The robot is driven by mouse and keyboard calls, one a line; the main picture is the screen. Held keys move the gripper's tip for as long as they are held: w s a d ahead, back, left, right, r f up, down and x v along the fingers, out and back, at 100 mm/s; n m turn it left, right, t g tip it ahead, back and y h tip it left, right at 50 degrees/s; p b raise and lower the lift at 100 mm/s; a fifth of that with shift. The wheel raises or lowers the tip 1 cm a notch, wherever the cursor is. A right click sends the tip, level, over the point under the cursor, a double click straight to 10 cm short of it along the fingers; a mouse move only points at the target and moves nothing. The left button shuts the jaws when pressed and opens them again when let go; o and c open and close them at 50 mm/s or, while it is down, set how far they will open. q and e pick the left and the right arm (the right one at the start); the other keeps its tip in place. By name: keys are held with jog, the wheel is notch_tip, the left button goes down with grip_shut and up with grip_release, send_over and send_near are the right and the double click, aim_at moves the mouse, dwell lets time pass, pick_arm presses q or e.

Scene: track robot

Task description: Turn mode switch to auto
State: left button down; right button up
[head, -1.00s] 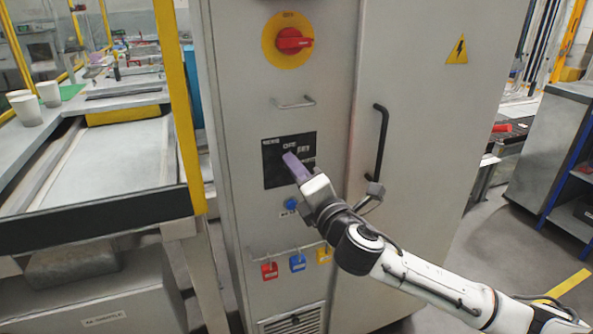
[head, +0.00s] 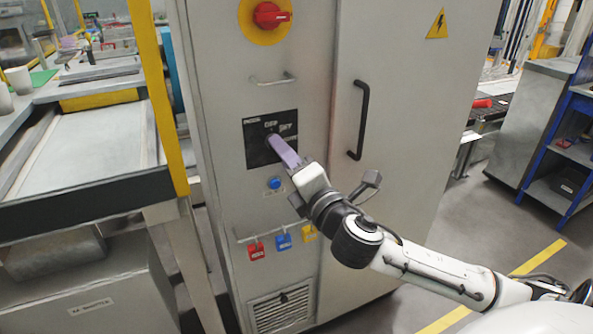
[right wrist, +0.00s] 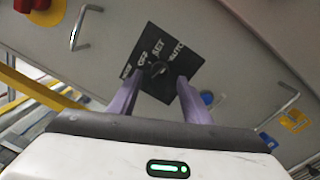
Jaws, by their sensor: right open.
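The mode switch is a dark rotary knob (right wrist: 158,69) in the middle of a black label plate (right wrist: 168,62) on the grey cabinet. The plate also shows in the head view (head: 255,153). In the right wrist view the labels OFF, SET and AUTO are legible, with AUTO at the right; I cannot tell which one the knob points to. My right gripper (right wrist: 158,95) is open, its two purple fingers on either side of the knob in that view. In the head view my right gripper (head: 277,143) is in front of the plate and hides the knob; contact cannot be told. My left gripper is not in view.
A blue button (head: 274,183) sits below the plate. A metal handle (head: 273,80) and a red rotary switch (head: 271,15) are above it. A black door handle (head: 360,120) is to the right. Red, blue and yellow padlocks (head: 283,242) hang from a low bar.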

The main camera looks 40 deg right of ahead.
jog(key=v, duration=0.6)
jog(key=shift+s+b, duration=0.3)
jog(key=shift+b, duration=0.05)
jog(key=s+a+f+m+g+y, duration=0.1)
jog(key=s+a+f+m+g, duration=0.15)
jog(key=f, duration=0.55)
jog(key=s+a+f+m+g+y, duration=0.1)
jog(key=f+m, duration=0.2)
jog(key=f, duration=0.4)
jog(key=s+a+f+m+g+y, duration=0.1)
jog(key=a+f+m+g, duration=0.1)
jog(key=f, duration=0.6)
jog(key=s+a+f+m+g+y, duration=0.1)
jog(key=s+a+f+m+g, duration=0.1)
jog(key=s+a+f+m, duration=0.3)
jog(key=s+a+f+m+g+y, duration=0.2)
jog(key=s+a+f+m, duration=0.3)
jog(key=s+f, duration=0.3)
notch_tip(320, 180, down, 4)
jog(key=shift+s+a+r+m, duration=0.2)
jog(key=shift+a+m, duration=0.15)
jog(key=shift+a, duration=0.55)
